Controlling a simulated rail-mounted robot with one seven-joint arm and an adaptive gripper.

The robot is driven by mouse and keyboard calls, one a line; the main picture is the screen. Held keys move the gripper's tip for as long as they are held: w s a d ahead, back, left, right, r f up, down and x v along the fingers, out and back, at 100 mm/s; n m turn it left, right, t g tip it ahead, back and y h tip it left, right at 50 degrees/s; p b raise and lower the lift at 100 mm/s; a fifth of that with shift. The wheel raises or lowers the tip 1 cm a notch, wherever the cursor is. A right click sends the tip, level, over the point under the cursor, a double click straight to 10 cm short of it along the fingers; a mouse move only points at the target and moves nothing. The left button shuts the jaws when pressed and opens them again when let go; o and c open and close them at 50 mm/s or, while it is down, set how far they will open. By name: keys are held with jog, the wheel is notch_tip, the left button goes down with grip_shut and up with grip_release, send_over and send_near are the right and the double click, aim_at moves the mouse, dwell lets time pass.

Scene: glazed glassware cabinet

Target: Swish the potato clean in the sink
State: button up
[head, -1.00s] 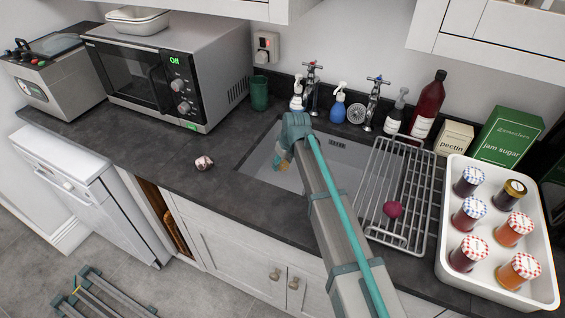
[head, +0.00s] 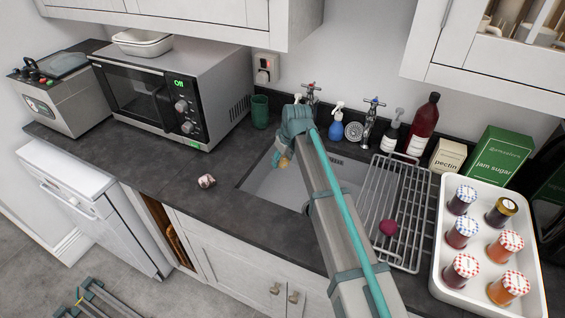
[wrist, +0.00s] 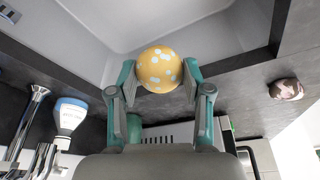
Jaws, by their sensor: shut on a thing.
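The potato (wrist: 160,69) is a round yellow-tan thing with pale bluish-white spots. In the wrist view it sits between both fingers of my gripper (wrist: 159,76), which is shut on it. In the head view a bit of the potato (head: 284,162) shows below my gripper (head: 281,156), over the left part of the grey sink (head: 263,187). My arm hides the middle of the sink. I cannot tell how deep the potato is, and I make out no water. The sink's pale walls (wrist: 205,25) also show in the wrist view.
A mottled pinkish lump (head: 206,181) lies on the counter left of the sink. A dark red round thing (head: 388,228) sits on the wire rack (head: 408,190), beside a white tray (head: 445,235) of jars. Taps (head: 371,113) and bottles (head: 337,128) line the back.

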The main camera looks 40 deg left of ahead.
aim_at(283, 158)
jog(key=shift+r+p, duration=1.05)
jog(key=shift+r, duration=1.65)
jog(key=shift+d, duration=0.1)
